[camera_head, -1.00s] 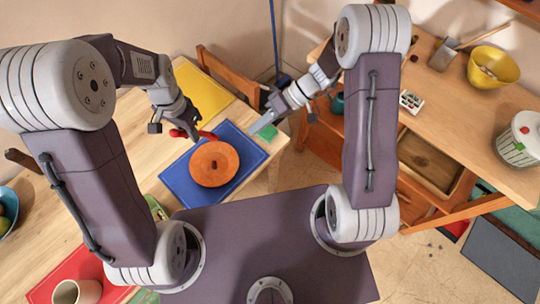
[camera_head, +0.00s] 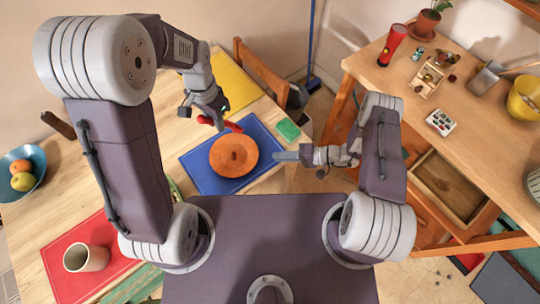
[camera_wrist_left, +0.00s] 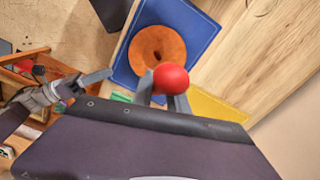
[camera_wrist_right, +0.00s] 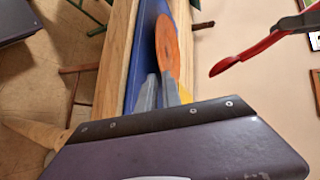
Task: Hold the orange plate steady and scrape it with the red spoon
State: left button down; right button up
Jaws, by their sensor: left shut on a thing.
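The orange plate (camera_head: 225,163) lies on the blue mat (camera_head: 205,180), with a small brown spot or lump at its middle. It also shows in the left wrist view (camera_wrist_left: 170,40) and edge-on in the right wrist view (camera_wrist_right: 167,40). My left gripper (camera_head: 222,124) is shut on the red spoon (camera_head: 235,127), above the plate's far edge.
A green block (camera_head: 288,129) sits at the mat's right corner, near my right gripper. A yellow mat (camera_head: 232,85) lies beyond. A mug (camera_head: 87,257) stands on the red mat (camera_head: 58,255) at left. A wooden chair (camera_head: 262,70) stands behind the table.

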aim_at(257, 157)
jog(key=x, duration=0.8)
jog(key=shift+a+f, duration=0.1)
jog(key=shift+a, duration=0.15)
grip_shut()
dwell(1.7)
dwell(0.3)
pick_arm(q)
jog(key=s+f+g+y, duration=0.1)
jog(key=s+f, duration=0.4)
jog(key=f, duration=0.2)
jog(key=shift+s+d+y, duration=0.3)
jog(key=shift+d, duration=0.15)
jog(key=shift+f, duration=1.15)
dwell(0.6)
